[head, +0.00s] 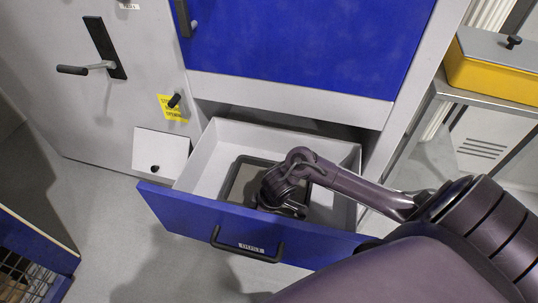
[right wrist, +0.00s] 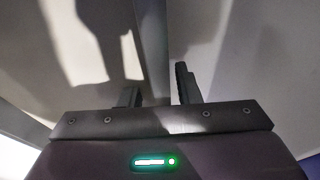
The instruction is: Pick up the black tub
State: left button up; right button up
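A black-rimmed object with a grey-beige middle, which looks like the black tub (head: 233,178), lies in the open drawer (head: 205,160). My right arm covers much of it, so its depth and far side are hard to judge. My right gripper (head: 285,206) is down inside the drawer, over or within the right part of the tub; contact cannot be told. In the right wrist view, the two fingers of the right gripper (right wrist: 157,92) stand apart with nothing dark between them, facing pale grey surfaces. My left gripper is not in view.
The drawer has grey walls and a blue front with a black handle (head: 247,250). A blue panel (head: 300,45) is above it. A cabinet side with a lever (head: 90,68) stands left. A yellow box (head: 490,75) sits on a shelf at right. Grey floor lies left.

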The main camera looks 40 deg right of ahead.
jog(key=shift+c, duration=0.4)
grip_shut()
jog(key=shift+r, duration=0.2)
